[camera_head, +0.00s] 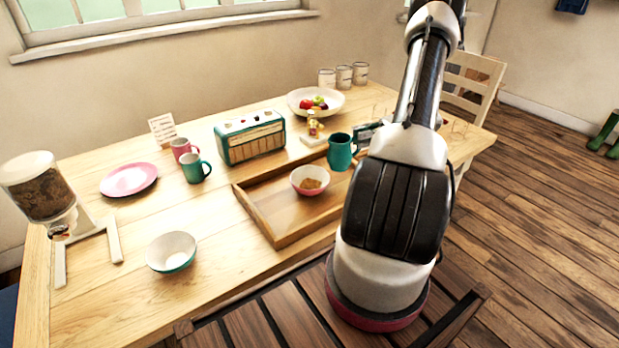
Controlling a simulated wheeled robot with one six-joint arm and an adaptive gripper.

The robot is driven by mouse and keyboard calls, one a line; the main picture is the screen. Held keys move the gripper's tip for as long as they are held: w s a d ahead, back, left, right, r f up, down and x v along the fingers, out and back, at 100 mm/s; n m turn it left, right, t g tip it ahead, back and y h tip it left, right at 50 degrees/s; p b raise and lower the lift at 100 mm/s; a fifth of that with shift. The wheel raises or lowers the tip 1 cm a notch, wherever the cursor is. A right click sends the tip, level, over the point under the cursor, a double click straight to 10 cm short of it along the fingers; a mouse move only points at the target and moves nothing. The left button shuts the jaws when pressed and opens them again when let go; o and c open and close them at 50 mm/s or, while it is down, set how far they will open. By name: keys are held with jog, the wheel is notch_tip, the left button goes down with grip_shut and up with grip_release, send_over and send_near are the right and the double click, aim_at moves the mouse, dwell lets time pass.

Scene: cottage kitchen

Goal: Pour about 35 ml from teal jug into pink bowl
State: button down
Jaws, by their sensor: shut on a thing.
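The teal jug (340,153) looks upright at the right rear of the wooden tray, close to my arm. I cannot tell whether its base touches the tray or is lifted. My gripper (363,136) is a dark shape at the jug's right side, partly hidden by my arm, and is shut on the jug. The pink bowl (309,190), white inside with a pink outside, sits in the tray to the front left of the jug. It holds something brown. The jug's contents are hidden.
The wooden tray (262,220) lies mid-table. A teal radio (250,137), a small bottle (313,125) and a fruit bowl (298,96) stand behind. Two mugs, a pink plate (129,180), a teal bowl (172,262) and a dispenser (42,190) are left. The front middle table is clear.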

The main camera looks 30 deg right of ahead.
jog(key=shift+w+a+r+h, duration=0.15)
jog(key=shift+a+r+h, duration=0.6)
jog(key=shift+r+h, duration=0.15)
jog(key=a+r+h, duration=0.2)
jog(key=r, duration=0.1)
jog(key=shift+w+a+g+h, duration=0.2)
jog(key=shift+a+g+h, duration=0.1)
jog(key=shift+g, duration=0.1)
jog(key=a+h, duration=0.3)
jog(key=w+a+h, duration=0.1)
jog(key=shift+a+g+h+p, duration=0.3)
jog(key=shift+a+h+p, duration=0.1)
jog(key=shift+a+f+h, duration=0.1)
jog(key=shift+a+h, duration=0.35)
jog(key=shift+h, duration=0.05)
jog(key=shift+p, duration=0.3)
jog(key=shift+a+h, duration=0.1)
jog(key=shift+h, duration=0.3)
